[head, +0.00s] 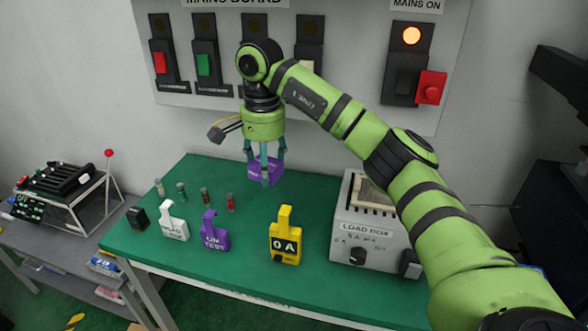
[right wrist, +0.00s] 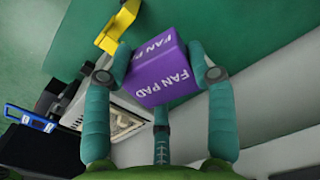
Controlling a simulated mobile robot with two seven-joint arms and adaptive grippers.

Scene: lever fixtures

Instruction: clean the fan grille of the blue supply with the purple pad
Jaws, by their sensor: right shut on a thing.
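The purple pad (right wrist: 157,72), a block lettered "FAN PAD", is between the fingers of my right gripper (right wrist: 160,75) in the right wrist view. In the head view my right gripper (head: 265,165) is shut on the pad (head: 263,171), above the back of the green table. I cannot make out a blue supply or its fan grille in the head view. A blue-edged thing (right wrist: 30,117) shows at the left of the right wrist view; I cannot tell what it is. My left gripper is not in view.
On the green table (head: 180,259) stand the load box (head: 348,228), a yellow "0 A" block (head: 285,243), a purple block (head: 214,236), a white block (head: 173,224) and several small vials. The mains board (head: 220,50) is on the wall behind. The table's middle is clear.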

